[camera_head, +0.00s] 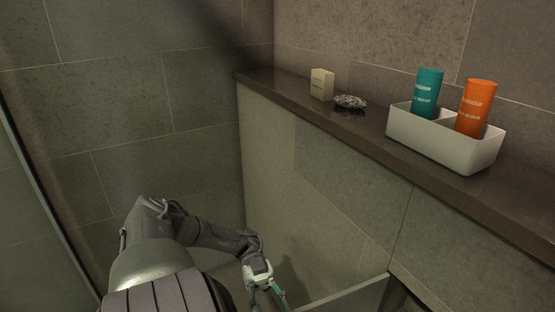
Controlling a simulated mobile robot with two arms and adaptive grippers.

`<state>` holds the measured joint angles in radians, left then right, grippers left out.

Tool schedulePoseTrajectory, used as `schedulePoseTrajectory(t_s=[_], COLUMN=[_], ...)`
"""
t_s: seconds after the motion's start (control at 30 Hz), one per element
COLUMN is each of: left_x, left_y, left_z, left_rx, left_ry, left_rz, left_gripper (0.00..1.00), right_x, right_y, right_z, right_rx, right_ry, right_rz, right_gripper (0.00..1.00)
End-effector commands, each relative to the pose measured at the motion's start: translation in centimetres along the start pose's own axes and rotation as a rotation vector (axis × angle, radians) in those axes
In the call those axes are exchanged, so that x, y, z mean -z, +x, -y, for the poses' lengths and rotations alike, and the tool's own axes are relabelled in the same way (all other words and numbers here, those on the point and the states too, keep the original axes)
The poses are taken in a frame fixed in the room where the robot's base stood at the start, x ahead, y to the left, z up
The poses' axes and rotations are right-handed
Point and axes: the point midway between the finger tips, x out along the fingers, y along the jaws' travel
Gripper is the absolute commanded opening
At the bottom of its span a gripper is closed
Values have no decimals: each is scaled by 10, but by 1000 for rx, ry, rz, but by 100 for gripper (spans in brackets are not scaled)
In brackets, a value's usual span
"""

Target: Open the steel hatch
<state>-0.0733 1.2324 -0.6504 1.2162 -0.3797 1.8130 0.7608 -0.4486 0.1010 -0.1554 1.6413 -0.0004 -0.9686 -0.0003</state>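The steel hatch (352,296) appears as a grey panel at the bottom edge, standing out from the tiled wall below the ledge. A dark gap shows beside it on the right, so it looks swung open at least partly. Its lower part and any handle are cut off. My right gripper is not in view.
A dark stone ledge (375,125) runs above the hatch. It bears a cream box (321,84), a patterned oval dish or soap (350,102), and a white tray (440,146) with a teal bottle (427,92) and an orange bottle (475,107). Tiled walls close off the left and back.

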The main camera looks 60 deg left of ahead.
Motion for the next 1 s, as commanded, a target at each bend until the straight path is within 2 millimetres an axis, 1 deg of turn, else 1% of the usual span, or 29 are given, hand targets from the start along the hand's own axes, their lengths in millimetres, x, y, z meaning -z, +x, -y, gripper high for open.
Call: schedulePoseTrajectory(t_s=[0.03,0.1,0.2,0.3,0.53,0.6,0.67,0.9,0.93,0.97,1.0], left_x=[0,0,0,0,1,1,1,1,2,5,10], left_y=[-8,-17,-26,-30,-31,-31,-31,-31,-31,-31,-31], left_z=[1,1,0,0,-1,-1,-1,-1,-1,0,0], left_rx=[4,3,1,1,0,0,0,0,0,0,0], left_ry=[1,2,1,-1,-1,-1,-1,-1,-1,-1,-1], left_rz=[2,0,1,0,-1,-1,-1,0,0,0,0], left_gripper=[50,50,50,50,50,50,50,50,50,50,50], right_x=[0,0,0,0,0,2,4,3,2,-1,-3], right_y=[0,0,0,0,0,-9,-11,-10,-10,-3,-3], right_z=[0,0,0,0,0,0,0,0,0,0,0], right_rx=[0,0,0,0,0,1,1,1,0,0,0], right_ry=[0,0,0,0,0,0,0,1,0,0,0], right_rz=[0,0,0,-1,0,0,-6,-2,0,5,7], right_gripper=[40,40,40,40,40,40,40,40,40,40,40])
